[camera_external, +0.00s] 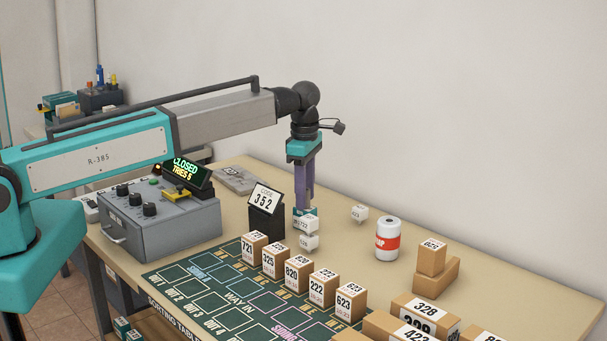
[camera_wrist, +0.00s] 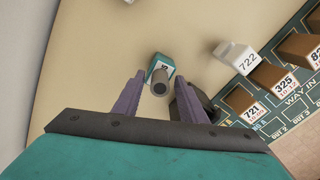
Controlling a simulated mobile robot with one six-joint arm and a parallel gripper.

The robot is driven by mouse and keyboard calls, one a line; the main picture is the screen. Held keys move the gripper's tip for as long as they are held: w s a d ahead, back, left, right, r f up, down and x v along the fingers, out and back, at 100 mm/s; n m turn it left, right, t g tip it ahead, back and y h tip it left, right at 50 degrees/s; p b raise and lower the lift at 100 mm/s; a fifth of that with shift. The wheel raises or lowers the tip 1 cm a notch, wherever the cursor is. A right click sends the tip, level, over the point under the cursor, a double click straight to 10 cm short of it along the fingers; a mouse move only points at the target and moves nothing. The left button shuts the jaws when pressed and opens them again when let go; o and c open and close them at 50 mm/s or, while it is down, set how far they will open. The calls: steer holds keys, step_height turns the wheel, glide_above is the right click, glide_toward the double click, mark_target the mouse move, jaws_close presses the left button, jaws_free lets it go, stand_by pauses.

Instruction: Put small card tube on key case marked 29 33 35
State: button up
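A small grey-brown tube (camera_wrist: 159,86) shows end-on in the wrist view, between the two fingers of my gripper (camera_wrist: 160,92). Gaps show on both sides of it, so the gripper looks open. The tube is over or on a small teal box (camera_wrist: 163,62) with a white label; I cannot tell whether they touch. In the external view, my gripper (camera_external: 304,205) points down just above the teal box (camera_external: 309,211), behind the white blocks, and hides the tube. I cannot read the marking 29 33 35 on anything.
A flat grey item (camera_external: 236,180) lies farther back left. Several numbered brown boxes (camera_external: 297,272) line the green mat. A red-banded white can (camera_external: 387,240) stands right.

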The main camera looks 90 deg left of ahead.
stand_by(0.3)
step_height(320, 180, up, 12)
steer(key=b, duration=0.2)
steer(key=shift+r+b, duration=0.15)
steer(key=shift+b, duration=0.25)
stand_by(0.3)
stand_by(0.7)
steer(key=shift+f+p, duration=1.25)
steer(key=shift+f, duration=3.9)
steer(key=shift+r, duration=0.1)
steer(key=shift+f, duration=0.95)
steer(key=shift+r+b, duration=0.6)
steer(key=shift+r, duration=1.9)
